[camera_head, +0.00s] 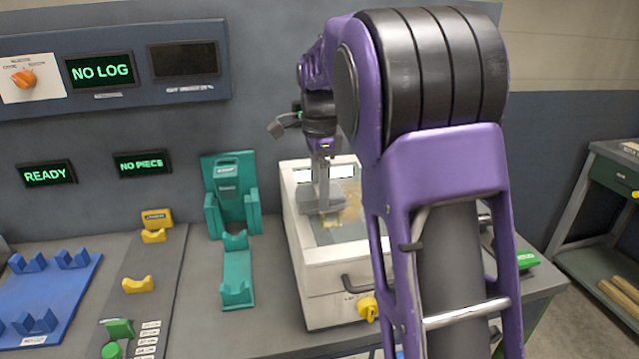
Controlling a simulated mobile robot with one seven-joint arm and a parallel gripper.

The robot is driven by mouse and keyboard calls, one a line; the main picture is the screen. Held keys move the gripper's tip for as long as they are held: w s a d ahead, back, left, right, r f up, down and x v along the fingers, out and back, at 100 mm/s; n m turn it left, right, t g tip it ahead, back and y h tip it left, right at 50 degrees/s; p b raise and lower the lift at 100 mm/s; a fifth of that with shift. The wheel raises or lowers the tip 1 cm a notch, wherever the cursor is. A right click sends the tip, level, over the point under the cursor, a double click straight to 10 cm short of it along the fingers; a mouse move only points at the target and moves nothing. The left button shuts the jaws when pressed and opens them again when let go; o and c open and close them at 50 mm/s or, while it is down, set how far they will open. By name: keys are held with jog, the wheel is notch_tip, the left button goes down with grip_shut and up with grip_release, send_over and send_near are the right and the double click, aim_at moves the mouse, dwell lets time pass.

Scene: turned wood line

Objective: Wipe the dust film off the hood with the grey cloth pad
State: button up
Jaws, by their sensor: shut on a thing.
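The hood is a white box (314,285) with a clear panel on top, standing on the bench at the centre. A brownish dust film (351,212) shows on part of the panel, right of my gripper. My gripper (325,183) points down over the panel and is shut on the grey cloth pad (322,196). The pad is at or just above the panel; I cannot tell whether it touches. A yellowish patch shows just below the pad. My purple arm hides the right part of the hood.
A teal stand and cradle (236,285) are just left of the hood. Yellow cradles (138,285) and a blue rack (50,290) lie farther left. A black handle (355,284) and a yellow knob (367,308) are at the hood's front. A side table (600,200) stands at right.

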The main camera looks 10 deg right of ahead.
jog(key=shift+f+b, duration=0.55)
jog(key=shift+f, duration=0.4)
dwell(0.5)
